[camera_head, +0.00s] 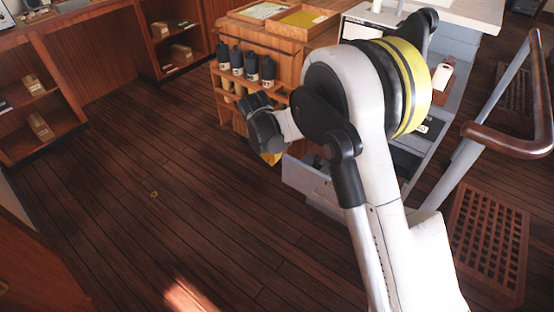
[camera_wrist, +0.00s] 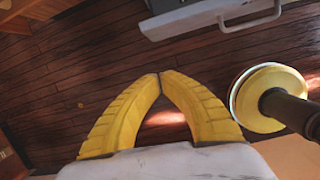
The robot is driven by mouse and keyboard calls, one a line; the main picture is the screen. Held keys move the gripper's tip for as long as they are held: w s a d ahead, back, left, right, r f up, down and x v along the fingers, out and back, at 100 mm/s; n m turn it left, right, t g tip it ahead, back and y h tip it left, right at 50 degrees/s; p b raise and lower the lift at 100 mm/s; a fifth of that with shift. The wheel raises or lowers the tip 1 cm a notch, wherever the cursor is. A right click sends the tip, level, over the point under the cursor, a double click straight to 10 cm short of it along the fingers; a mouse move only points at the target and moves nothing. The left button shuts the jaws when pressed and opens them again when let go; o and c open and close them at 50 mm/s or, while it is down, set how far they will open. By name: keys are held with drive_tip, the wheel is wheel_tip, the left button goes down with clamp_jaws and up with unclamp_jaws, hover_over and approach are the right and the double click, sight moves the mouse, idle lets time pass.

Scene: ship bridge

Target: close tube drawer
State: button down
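The tube drawer (camera_head: 312,182) is a pale grey drawer standing pulled out low from a grey cabinet, partly hidden behind my arm in the head view. Dark contents show inside it. In the wrist view, the drawer front (camera_wrist: 190,20) with its bar handle (camera_wrist: 250,14) crosses the top edge, beyond my fingertips and apart from them. My gripper (camera_wrist: 160,76) has yellow ribbed fingers whose tips meet, with nothing between them. In the head view, only a bit of yellow finger (camera_head: 272,158) shows below my dark wrist, left of the drawer.
A wooden rack with dark bottles (camera_head: 237,62) stands behind my wrist, with wooden trays (camera_head: 304,20) on top. A handrail (camera_head: 505,140) and floor grating (camera_head: 490,236) are at right. Shelves (camera_head: 40,125) line the left.

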drive_tip(key=w+d+f+b, duration=0.1)
drive_tip(key=w+f+b, duration=0.1)
drive_tip(key=f, duration=0.4)
drive_tip(key=w+d+f+n+b, duration=0.1)
drive_tip(key=w+f+b, duration=0.2)
drive_tip(key=f, duration=0.3)
drive_tip(key=shift+w+d+b, duration=0.3)
drive_tip(key=shift+w+b, duration=0.05)
drive_tip(key=shift+b, duration=0.2)
drive_tip(key=shift+w, duration=0.1)
